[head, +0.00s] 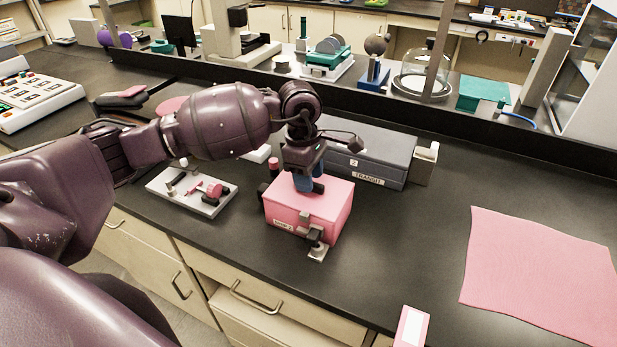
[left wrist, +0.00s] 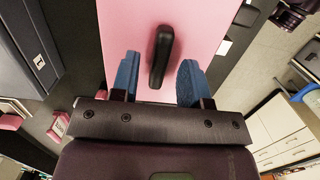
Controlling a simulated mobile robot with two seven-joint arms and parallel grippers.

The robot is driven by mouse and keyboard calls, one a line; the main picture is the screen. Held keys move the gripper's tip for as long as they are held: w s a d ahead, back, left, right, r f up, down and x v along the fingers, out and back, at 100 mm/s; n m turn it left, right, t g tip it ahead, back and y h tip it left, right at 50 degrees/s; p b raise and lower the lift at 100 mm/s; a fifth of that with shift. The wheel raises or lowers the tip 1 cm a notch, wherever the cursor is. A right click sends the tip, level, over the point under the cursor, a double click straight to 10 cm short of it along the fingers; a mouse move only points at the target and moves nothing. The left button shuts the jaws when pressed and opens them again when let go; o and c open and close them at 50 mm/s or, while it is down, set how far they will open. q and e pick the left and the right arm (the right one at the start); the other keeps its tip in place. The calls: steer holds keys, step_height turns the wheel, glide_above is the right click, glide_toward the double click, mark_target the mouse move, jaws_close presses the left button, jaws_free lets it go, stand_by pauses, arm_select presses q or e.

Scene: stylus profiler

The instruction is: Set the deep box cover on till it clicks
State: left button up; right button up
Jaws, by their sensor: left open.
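The deep pink box cover (head: 290,212) stands upright on the dark bench in the head view, with a label low on its front side. A dark metal latch (head: 317,240) is at its front corner. My left gripper (head: 308,184) is directly above the cover's top. In the left wrist view the cover's pink top (left wrist: 205,22) carries a black bar handle (left wrist: 161,56). The open blue fingers (left wrist: 158,78) are on either side of that handle, with gaps showing. Whether the cover is fully seated cannot be told. My right gripper is not in view.
A grey transit case (head: 372,150) stands close behind the cover. A white tray of small parts (head: 192,190) lies to the left. A pink mat (head: 540,265) lies at the right, and a pink-and-white block (head: 411,327) is at the front edge. The bench between cover and mat is clear.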

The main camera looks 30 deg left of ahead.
arm_select(q)
step_height(320, 180, up, 2)
steer(key=shift+r+p, duration=0.25)
steer(key=shift+p, duration=0.2)
steer(key=shift+r+p, duration=0.6)
steer(key=shift+r, duration=1)
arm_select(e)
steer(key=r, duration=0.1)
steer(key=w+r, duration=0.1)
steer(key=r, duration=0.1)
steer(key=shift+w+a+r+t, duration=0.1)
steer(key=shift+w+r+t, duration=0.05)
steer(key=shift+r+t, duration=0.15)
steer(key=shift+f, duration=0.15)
arm_select(q)
steer(key=shift+a+r, duration=0.1)
steer(key=shift+r, duration=0.35)
step_height(320, 180, up, 10)
steer(key=a+b, duration=0.1)
steer(key=shift+f, duration=0.2)
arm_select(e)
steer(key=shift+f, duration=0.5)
